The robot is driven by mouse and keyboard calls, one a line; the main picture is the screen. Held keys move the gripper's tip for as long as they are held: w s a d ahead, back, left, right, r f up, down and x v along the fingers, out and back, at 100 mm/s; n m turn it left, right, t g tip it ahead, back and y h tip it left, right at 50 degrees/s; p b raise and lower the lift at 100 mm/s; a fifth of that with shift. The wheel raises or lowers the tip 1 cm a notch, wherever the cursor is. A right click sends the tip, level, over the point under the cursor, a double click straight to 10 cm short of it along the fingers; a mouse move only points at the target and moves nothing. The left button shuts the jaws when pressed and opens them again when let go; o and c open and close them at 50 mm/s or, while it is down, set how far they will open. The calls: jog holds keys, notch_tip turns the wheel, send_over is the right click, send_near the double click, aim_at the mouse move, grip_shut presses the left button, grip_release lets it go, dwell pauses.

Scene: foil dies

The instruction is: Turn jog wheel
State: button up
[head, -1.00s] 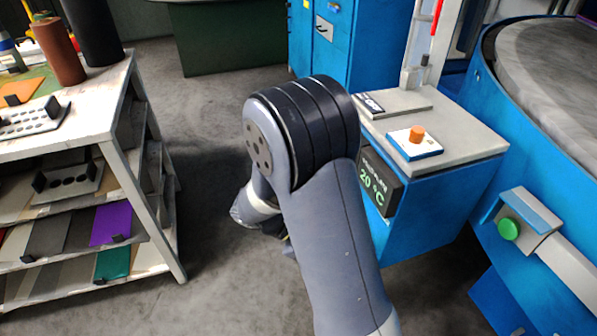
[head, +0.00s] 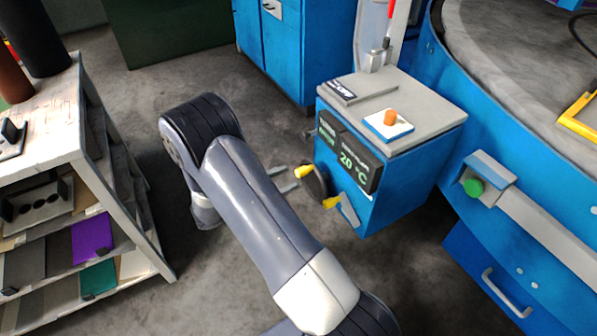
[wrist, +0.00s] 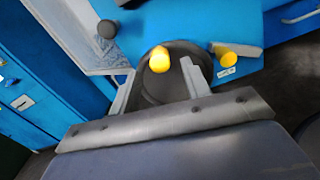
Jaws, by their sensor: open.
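The jog wheel (head: 318,184) is a dark disc with a yellow knob (head: 303,171) on its rim, on the side of the blue cabinet. My gripper (head: 292,177) is open, its two grey fingers pointing at the wheel from the left. In the wrist view, the wheel (wrist: 165,90) lies in front of the fingers, and its yellow knob (wrist: 159,59) shows between the fingertips (wrist: 158,70). The fingers are not closed on the knob. I cannot tell whether they touch the wheel.
A second yellow handle (head: 331,202) on a light lever sits right of the wheel. Above are a 20 °C display (head: 350,160) and an orange button (head: 390,117). A round blue machine (head: 545,205) stands right, a shelf rack (head: 118,190) left. Floor between is open.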

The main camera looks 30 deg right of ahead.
aim_at(296, 174)
jog(key=d, duration=0.5)
grip_shut()
dwell(0.5)
